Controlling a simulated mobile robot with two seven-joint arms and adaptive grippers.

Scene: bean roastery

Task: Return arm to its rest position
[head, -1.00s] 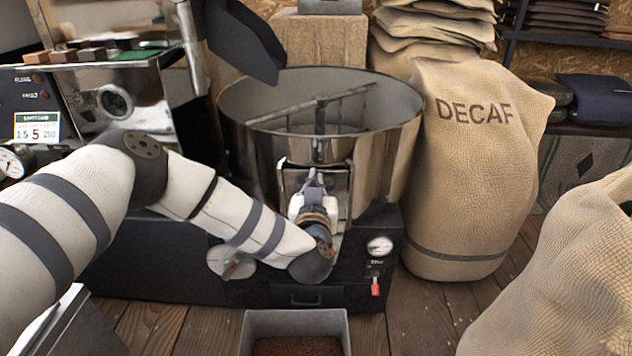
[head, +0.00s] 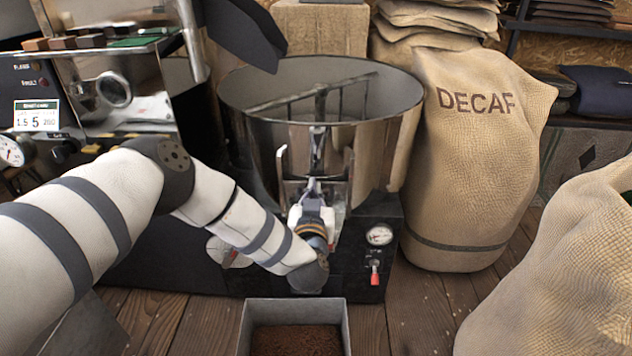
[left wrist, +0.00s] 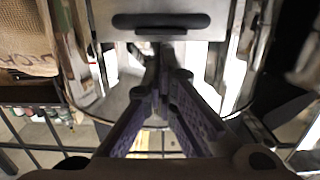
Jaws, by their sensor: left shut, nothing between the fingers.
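My left arm comes in from the left in the head view. Its gripper (head: 312,184) is in front of the metal chute below the round steel cooling drum (head: 385,150). In the left wrist view the two purple-padded fingers (left wrist: 163,60) are shut together and empty. They point at a metal plate with a dark slot (left wrist: 160,21); I cannot tell whether they touch it. My right gripper is in neither view.
A metal bin (head: 246,330) with brown grounds or beans stands on the wooden floor below. A DECAF sack (head: 470,170) stands right of the drum, another sack (head: 560,270) nearer. The roaster panel (head: 35,85) is at left. Floor shows between bin and sacks.

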